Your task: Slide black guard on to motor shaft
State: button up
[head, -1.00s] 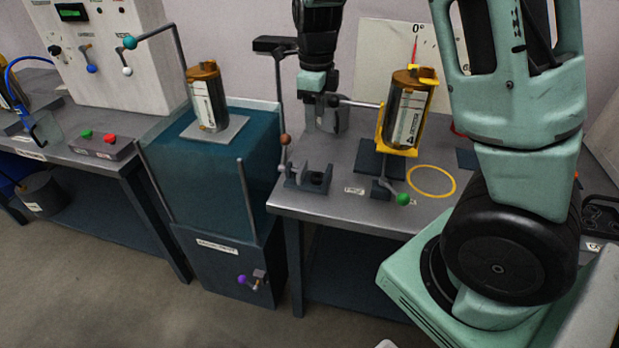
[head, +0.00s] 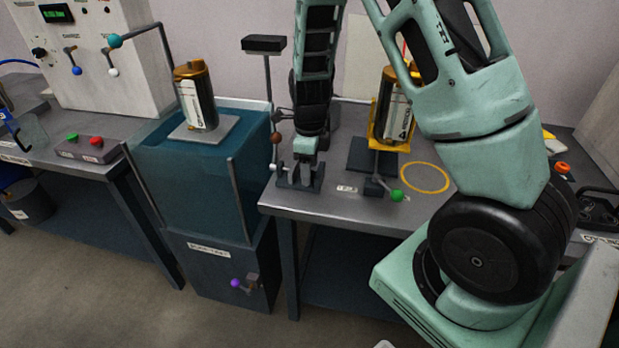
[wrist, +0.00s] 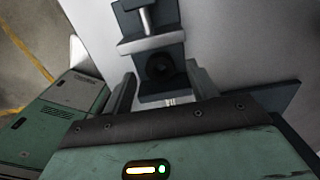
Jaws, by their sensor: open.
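My gripper (head: 302,162) points down over a dark fixture (head: 299,184) at the left front of the right-hand bench. In the wrist view, my gripper (wrist: 160,74) is open, with its fingers on either side of the fixture's near end. There a dark round part (wrist: 159,65) sits against a dark plate, and a bright metal bar (wrist: 150,43) crosses just beyond it. I see nothing held between the fingers and cannot tell whether they touch anything. I cannot tell for sure which dark part is the guard, or make out the motor shaft.
A canister (head: 197,98) stands on a teal tank (head: 190,165) to the left. Another canister (head: 394,105) is in a yellow holder behind my arm. A post with a black box (head: 263,43) stands close left of my gripper. The bench has clear surface around the yellow ring (head: 425,191).

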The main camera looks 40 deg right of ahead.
jog(key=shift+f, duration=0.6)
jog(key=c, duration=1)
jog(key=shift+r, duration=0.15)
jog(key=shift+c, duration=0.2)
